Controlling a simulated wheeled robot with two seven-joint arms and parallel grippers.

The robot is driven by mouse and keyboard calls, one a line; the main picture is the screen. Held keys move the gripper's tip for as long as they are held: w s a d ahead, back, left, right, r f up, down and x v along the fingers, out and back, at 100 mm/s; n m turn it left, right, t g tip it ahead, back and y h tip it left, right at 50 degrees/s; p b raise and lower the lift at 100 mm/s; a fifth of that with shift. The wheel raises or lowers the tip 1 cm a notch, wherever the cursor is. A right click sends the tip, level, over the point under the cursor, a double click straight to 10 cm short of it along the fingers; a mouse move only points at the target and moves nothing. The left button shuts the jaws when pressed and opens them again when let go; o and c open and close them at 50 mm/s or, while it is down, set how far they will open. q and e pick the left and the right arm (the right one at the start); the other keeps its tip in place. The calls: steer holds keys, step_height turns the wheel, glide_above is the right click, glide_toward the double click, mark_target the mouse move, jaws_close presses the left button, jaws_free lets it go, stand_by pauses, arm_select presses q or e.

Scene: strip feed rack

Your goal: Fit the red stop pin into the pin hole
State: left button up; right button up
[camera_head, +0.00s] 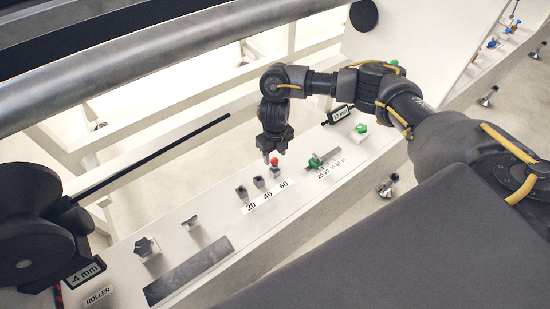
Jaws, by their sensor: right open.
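The red stop pin (274,161) shows as a small red knob at the grey block (275,172) by the "60" mark. I cannot tell how deep it sits there. My right gripper (274,156) points down just above the red knob, its fingers apart and empty. Two similar grey blocks stand to the left, by the "40" mark (259,182) and the "20" mark (242,192). Any pin hole in the blocks is too small to make out. My left gripper is not in view.
A green-knobbed slider (315,161) on a scale sits right of the blocks, with a second green knob (361,128) beyond. A large grey roller (150,62) crosses the top left.

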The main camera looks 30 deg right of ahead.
step_height(320, 180, up, 7)
stand_by(0.3)
stand_by(0.5)
